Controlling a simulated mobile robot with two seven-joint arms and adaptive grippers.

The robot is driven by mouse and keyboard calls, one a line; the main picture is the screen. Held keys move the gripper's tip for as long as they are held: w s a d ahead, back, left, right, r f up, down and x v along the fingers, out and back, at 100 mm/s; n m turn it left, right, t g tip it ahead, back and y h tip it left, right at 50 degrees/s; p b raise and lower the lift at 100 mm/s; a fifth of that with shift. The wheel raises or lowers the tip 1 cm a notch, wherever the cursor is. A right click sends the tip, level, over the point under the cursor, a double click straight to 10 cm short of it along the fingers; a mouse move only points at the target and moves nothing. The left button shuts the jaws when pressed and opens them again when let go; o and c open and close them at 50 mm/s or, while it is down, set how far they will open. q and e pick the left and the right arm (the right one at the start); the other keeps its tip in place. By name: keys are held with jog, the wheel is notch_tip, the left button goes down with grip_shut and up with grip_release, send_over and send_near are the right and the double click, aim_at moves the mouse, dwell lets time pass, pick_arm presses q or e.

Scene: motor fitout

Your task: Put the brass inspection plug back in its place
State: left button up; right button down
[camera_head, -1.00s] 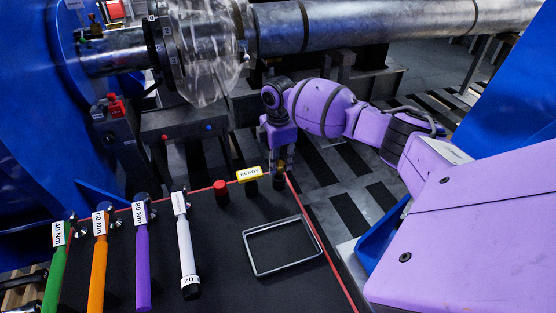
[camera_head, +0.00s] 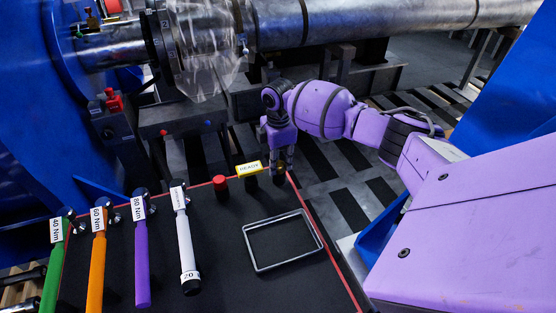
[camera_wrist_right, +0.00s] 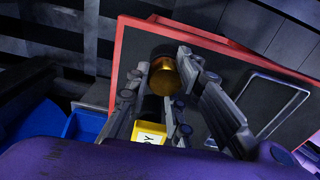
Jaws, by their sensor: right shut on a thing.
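The brass inspection plug shows in the right wrist view as a shiny gold cylinder (camera_wrist_right: 166,78) with a dark end. My right gripper (camera_wrist_right: 168,82) is shut on it, one finger on each side. In the head view my right gripper (camera_head: 282,163) points down at the back right corner of the black bench top, just right of the yellow READY marker (camera_head: 249,169). The plug is mostly hidden by the fingers there, and I cannot tell whether it touches the bench. A small brass fitting (camera_head: 93,20) sits on the machine at upper left. My left gripper is out of view.
A red knob (camera_head: 220,187) stands left of the marker. An empty metal-rimmed tray (camera_head: 252,258) lies on the black bench (camera_head: 220,275). Several coloured torque tools, including a white one (camera_head: 186,245), lie at left. A clear guard (camera_head: 205,55) hangs around the shaft (camera_head: 370,22).

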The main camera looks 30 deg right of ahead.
aim_at(278, 163)
jog(key=c, duration=1.5)
grip_release()
jog(key=shift+f, duration=0.1)
jog(key=shift+o, duration=0.2)
notch_tip(278, 163, up, 12)
